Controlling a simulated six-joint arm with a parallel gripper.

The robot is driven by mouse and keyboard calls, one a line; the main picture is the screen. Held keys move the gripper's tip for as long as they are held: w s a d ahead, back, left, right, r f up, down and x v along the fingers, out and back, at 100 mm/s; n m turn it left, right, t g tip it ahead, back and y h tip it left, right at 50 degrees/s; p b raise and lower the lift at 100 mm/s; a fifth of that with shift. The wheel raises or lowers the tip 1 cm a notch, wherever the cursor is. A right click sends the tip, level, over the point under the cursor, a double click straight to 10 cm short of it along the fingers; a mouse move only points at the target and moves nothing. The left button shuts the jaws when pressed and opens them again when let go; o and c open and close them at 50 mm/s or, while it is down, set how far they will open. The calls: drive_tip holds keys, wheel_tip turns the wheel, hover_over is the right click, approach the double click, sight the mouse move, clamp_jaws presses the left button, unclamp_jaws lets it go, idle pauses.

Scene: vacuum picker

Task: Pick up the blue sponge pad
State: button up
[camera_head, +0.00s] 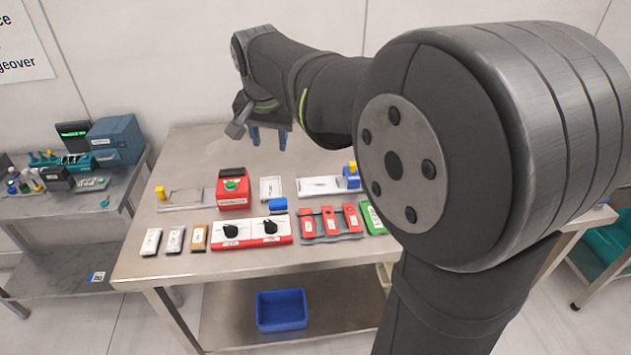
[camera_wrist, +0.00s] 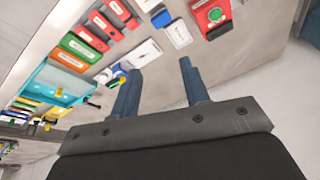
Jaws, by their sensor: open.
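A small blue block (camera_head: 278,205), which looks like the blue sponge pad, lies on the metal table just behind the red panel with two black knobs. It also shows near the top of the wrist view (camera_wrist: 161,18). My gripper (camera_head: 268,138) is open and empty above the back part of the table, behind the pad and apart from it.
A red box with a green button (camera_head: 232,188) and a white card (camera_head: 271,188) stand close to the pad. The red panel (camera_head: 240,233) and red tags (camera_head: 330,221) lie in front. A white plate (camera_head: 318,186) is to the right. The table's back is clear.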

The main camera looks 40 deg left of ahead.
drive_tip(key=w+a+f+m+g+h, duration=0.3)
drive_tip(key=w+a+f+m, duration=0.4)
drive_tip(key=f+m, duration=0.5)
drive_tip(key=m, duration=0.2)
hover_over(278, 202)
wheel_tip(278, 202, down, 10)
drive_tip(key=shift+d+r, duration=0.1)
drive_tip(key=shift+a+f, duration=0.2)
drive_tip(key=shift+f, duration=2.85)
drive_tip(key=c, duration=0.7)
